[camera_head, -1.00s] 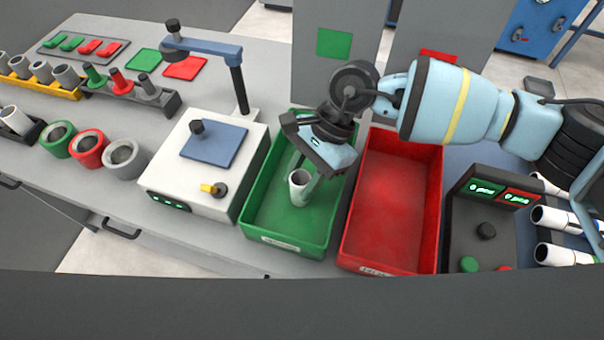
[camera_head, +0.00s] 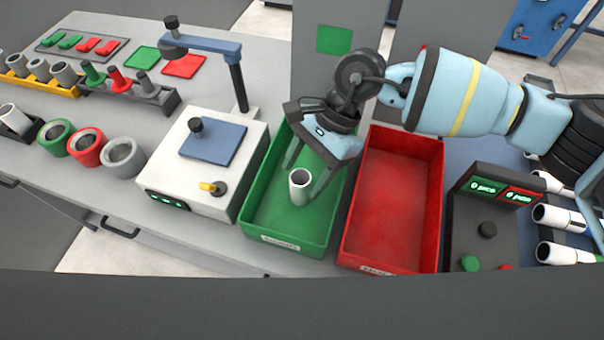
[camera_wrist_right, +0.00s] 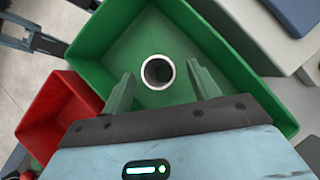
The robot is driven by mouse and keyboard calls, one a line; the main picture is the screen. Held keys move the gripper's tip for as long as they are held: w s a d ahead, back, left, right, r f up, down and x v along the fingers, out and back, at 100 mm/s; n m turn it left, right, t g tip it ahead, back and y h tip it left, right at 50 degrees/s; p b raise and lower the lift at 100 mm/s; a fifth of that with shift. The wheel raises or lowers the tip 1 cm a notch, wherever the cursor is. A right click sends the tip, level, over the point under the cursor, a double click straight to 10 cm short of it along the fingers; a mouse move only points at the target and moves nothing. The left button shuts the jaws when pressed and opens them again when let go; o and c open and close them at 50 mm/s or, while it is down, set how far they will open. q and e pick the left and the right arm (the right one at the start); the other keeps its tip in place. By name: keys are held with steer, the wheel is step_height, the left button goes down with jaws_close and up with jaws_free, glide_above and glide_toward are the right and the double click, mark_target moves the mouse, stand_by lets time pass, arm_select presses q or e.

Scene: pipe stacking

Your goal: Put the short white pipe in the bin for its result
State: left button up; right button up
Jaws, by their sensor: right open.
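The short white pipe (camera_head: 299,186) stands roughly upright inside the green bin (camera_head: 290,241), and its open end shows in the right wrist view (camera_wrist_right: 158,72). My right gripper (camera_head: 304,187) is over the green bin and open, with its fingers apart on either side of the pipe. In the right wrist view, the fingertips (camera_wrist_right: 160,80) show a gap to the pipe on both sides. Whether the pipe's lower end rests on the bin floor is hard to tell. My left gripper is not in view.
The red bin (camera_head: 392,268) stands right beside the green bin and is empty. A white testing device (camera_head: 222,199) with a blue plate is at the left. A dark counter box (camera_head: 478,232) and several white pipes (camera_head: 558,217) are at the right.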

steer(key=v, duration=0.6)
steer(key=shift+b, duration=0.3)
stand_by(0.4)
